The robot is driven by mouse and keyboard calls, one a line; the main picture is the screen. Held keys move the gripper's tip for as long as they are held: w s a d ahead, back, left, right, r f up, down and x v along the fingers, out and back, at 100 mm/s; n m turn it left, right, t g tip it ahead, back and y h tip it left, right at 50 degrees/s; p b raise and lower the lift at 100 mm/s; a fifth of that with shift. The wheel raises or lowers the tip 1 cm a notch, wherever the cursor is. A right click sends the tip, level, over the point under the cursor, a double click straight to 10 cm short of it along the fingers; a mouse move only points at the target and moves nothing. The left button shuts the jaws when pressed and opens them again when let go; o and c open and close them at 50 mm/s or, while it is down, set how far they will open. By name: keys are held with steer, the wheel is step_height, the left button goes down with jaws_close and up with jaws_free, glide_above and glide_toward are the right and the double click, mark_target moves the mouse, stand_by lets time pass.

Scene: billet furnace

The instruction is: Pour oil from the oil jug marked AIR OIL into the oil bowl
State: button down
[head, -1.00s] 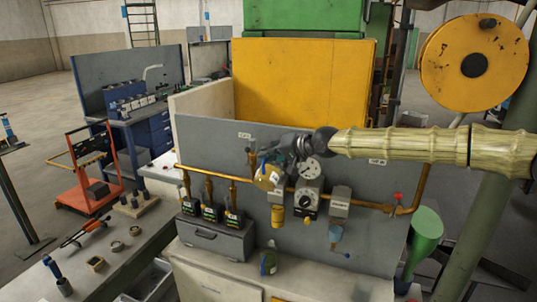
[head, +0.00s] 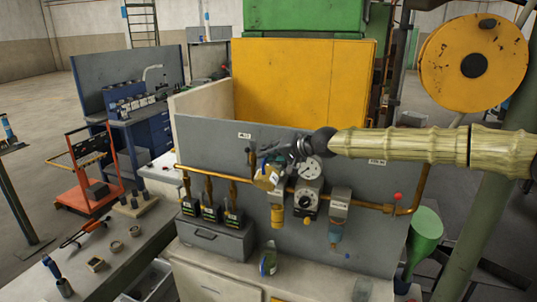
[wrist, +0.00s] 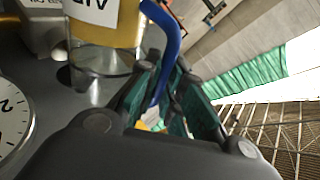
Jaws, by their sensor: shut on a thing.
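The held oil jug (head: 267,180) is small and clear with amber oil, a white label and a blue handle. In the wrist view the jug (wrist: 105,40) shows part of a label reading AIR, upside down there. My gripper (head: 274,161) is shut on the blue handle (wrist: 168,40), with its green-padded fingers either side of it. The jug hangs tilted in front of the grey panel, above and left of an amber bowl (head: 277,216) under a grey unit. I cannot tell which is the oil bowl.
A second jug (head: 268,262) with a blue handle stands on the bench below. A copper pipe (head: 370,205), a dial gauge (head: 309,169) and a control unit (head: 306,202) crowd the panel.

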mark_target(265, 162)
steer(key=shift+w+d+r+m+g, duration=0.1)
steer(key=shift+w+r+m+g, duration=0.2)
steer(key=shift+w+r, duration=0.15)
stand_by(1.0)
steer(key=shift+s+f+b, duration=0.2)
steer(key=shift+f+b, duration=0.05)
steer(key=shift+b, duration=0.45)
steer(key=shift+s+f+b, duration=0.15)
steer(key=shift+f+b, duration=0.05)
steer(key=shift+b, duration=0.45)
steer(key=shift+s+a+f+n+t+b, duration=0.3)
steer(key=shift+n+t+b, duration=0.15)
steer(key=shift+b, duration=0.8)
steer(key=shift+s+f+b, duration=0.1)
steer(key=shift+s+b, duration=0.05)
steer(key=shift+b, duration=0.75)
steer(key=shift+s+n+t+b, duration=0.15)
steer(key=shift+n+t+b, duration=0.15)
steer(key=shift+b, duration=0.35)
steer(key=shift+s+a+f+b, duration=0.15)
steer(key=shift+f+b, duration=0.3)
steer(key=shift+b, duration=1)
steer(key=f+n+t+b, duration=0.1)
steer(key=b, duration=0.5)
steer(key=shift+s+a+f+b, duration=0.1)
steer(key=shift+s+f+b, duration=0.05)
steer(key=shift+s+b, duration=0.25)
steer(key=shift+s+n+b, duration=0.15)
steer(key=shift+n+b, duration=0.1)
steer(key=shift+b, duration=0.45)
